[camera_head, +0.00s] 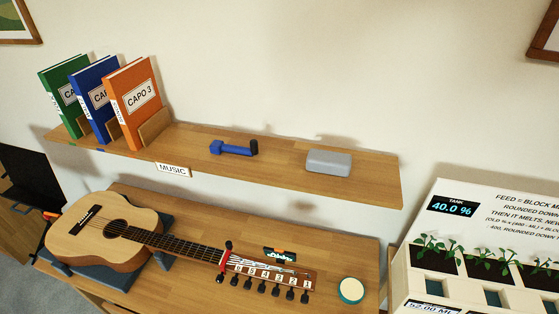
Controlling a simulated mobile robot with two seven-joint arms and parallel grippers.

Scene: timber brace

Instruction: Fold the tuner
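A small black device with a lit teal and orange display, which looks like the tuner (280,254), is at the guitar's headstock (272,274), along its far edge. Whether it is clipped on or how its joint is folded is too small to tell. The acoustic guitar (105,228) lies face up on the wooden bench, its neck pointing right. A red capo (226,252) sits across the neck near the headstock. Neither of my grippers is in view.
A wooden shelf (285,167) above holds several items: CAPO books (134,98) at left, a blue winder-like tool (230,148), and a grey case (329,161). A round teal-rimmed tin (351,290) is on the bench (345,248). A white planter unit (450,190) stands right.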

